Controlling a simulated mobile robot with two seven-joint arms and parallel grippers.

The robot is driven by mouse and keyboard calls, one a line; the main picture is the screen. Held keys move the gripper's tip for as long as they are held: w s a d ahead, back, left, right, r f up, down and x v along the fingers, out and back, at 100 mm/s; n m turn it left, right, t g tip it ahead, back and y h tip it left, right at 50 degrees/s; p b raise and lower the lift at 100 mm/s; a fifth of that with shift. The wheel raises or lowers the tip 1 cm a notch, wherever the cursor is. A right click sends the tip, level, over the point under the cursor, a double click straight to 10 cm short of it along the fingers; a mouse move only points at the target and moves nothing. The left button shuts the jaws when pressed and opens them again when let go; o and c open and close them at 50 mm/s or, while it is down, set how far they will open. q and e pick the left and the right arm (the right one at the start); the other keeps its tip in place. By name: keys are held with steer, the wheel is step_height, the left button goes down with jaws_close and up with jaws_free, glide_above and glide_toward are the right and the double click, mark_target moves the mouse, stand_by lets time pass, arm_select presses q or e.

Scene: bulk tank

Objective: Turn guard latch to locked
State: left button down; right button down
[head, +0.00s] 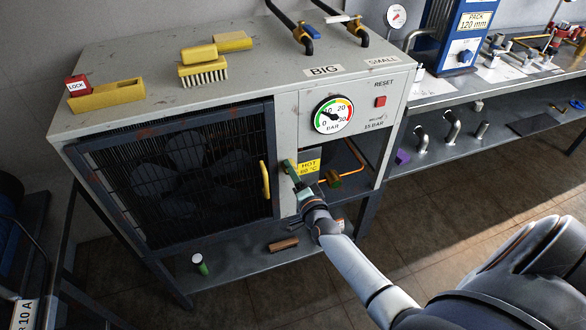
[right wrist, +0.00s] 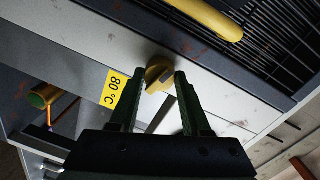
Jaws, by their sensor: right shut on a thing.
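In the head view the latch is hidden behind my fingers. The guard door's yellow handle (head: 265,180) is left of my gripper; it also shows in the right wrist view (right wrist: 208,16). My left gripper is not in view.
The pressure gauge (head: 333,115) and red reset button (head: 380,101) are above. A brush (head: 204,70) and a red LOCK piece (head: 77,86) lie on top.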

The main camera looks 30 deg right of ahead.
steer(key=shift+n+p, duration=0.6)
steer(key=shift+n, duration=0.9)
steer(key=shift+h, duration=0.3)
steer(key=shift+c, duration=1.8)
jaws_free()
steer(key=shift+s, duration=0.1)
steer(key=p+v, duration=0.1)
steer(key=v, duration=1.1)
steer(key=shift+s, duration=0.2)
steer(key=shift+r, duration=0.15)
